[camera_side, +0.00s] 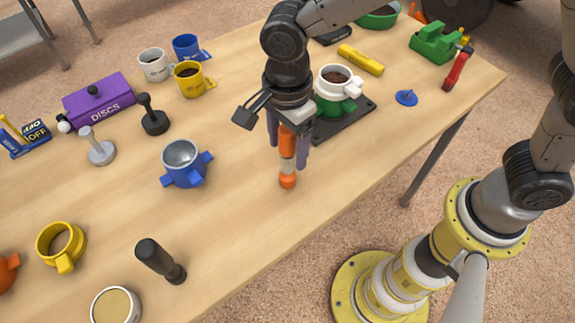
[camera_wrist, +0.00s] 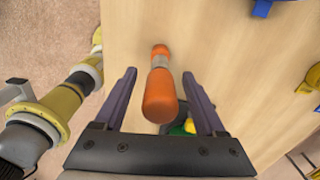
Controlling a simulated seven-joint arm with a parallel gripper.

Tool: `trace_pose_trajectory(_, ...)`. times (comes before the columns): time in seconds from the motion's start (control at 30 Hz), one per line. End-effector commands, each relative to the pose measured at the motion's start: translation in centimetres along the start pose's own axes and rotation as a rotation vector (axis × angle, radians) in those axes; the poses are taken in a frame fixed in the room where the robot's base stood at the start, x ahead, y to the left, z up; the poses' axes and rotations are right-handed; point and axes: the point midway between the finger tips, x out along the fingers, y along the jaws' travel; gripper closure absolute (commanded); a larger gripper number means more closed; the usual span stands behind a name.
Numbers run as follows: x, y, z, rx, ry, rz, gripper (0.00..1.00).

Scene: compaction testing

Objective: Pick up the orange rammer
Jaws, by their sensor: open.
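The orange rammer (camera_side: 287,146) stands upright on the table near its front edge, with an orange handle, a pale middle band and a small orange foot. In the wrist view the orange rammer (camera_wrist: 160,95) shows from above, its thick handle end nearest the camera. My gripper (camera_side: 288,157) is over it with the fingers pointing down. The two purple fingers (camera_wrist: 160,90) are open on either side of the handle. Gaps show between the handle and both fingers in the wrist view, so they seem apart from it.
A dark scale plate (camera_side: 345,128) with a green and white cup of dark soil (camera_side: 335,85) stands just behind right. A blue mould (camera_side: 184,163) is to the left. A black rammer (camera_side: 160,261) is at the front left. A blue funnel-like piece (camera_side: 406,97) lies right.

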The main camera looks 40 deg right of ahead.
Motion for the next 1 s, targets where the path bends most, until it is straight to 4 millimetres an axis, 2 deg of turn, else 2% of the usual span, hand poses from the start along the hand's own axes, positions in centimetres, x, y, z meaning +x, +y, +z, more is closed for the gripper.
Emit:
trace_pose_trajectory(0.3,0.53,0.0,0.0,0.0,-0.001,-0.001,0.29)
trace_pose_trajectory(0.7,0.48,-0.01,0.0,0.0,-0.001,-0.001,1.0)
trace_pose_trajectory(1.0,0.27,-0.11,0.08,0.0,-0.004,-0.006,1.0)
